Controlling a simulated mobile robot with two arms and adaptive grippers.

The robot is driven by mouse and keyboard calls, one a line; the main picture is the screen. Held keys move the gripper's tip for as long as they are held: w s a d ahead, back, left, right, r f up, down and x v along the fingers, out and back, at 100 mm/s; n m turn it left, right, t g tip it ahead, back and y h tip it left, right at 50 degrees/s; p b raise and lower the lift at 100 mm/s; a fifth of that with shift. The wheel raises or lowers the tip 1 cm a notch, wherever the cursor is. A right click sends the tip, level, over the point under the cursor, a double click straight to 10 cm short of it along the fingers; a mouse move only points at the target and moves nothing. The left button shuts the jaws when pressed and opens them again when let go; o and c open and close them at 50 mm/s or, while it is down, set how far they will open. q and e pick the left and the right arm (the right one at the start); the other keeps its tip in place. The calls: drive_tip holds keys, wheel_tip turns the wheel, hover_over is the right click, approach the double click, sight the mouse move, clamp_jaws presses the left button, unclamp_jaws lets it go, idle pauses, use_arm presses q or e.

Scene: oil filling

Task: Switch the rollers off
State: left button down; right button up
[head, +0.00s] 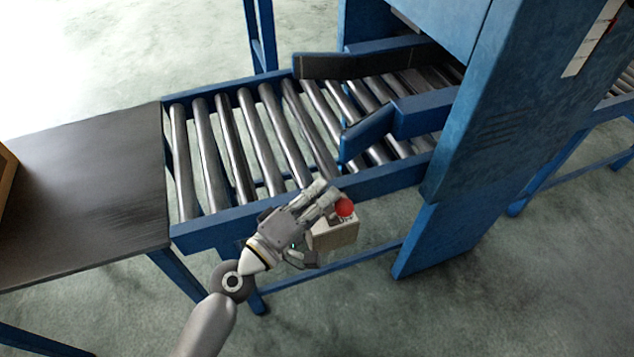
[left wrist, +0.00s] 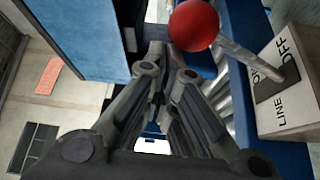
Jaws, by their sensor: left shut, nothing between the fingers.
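The switch box (head: 337,236) is a beige block on the near side of the roller conveyor. Its lever ends in a red ball knob (head: 345,207). In the left wrist view the red knob (left wrist: 194,25) and grey lever rise from a slot in the box (left wrist: 300,112), which has "LINE" and "OFF" lettering. I cannot tell which setting the lever is at. My left gripper (head: 327,193) is shut and empty, beside the knob; its fingers (left wrist: 165,58) show left of the lever. I cannot tell if they touch it. The metal rollers (head: 245,145) lie in a blue frame. My right gripper is not in view.
A dark table (head: 85,190) adjoins the conveyor's left end. A tall blue machine housing (head: 500,110) stands at the right, with blue guide arms (head: 420,113) over the rollers. The floor in front of the conveyor is clear.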

use_arm(q)
drive_tip(key=shift+s+d+f, duration=0.1)
drive_tip(key=shift+s+f, duration=0.1)
drive_tip(key=shift+s, duration=0.15)
drive_tip(key=shift+s+d+f, duration=0.1)
drive_tip(key=r+v, duration=0.1)
drive_tip(key=v, duration=1.1)
drive_tip(key=shift+a+f, duration=0.2)
drive_tip(key=shift+f, duration=0.05)
drive_tip(key=shift+w, duration=0.25)
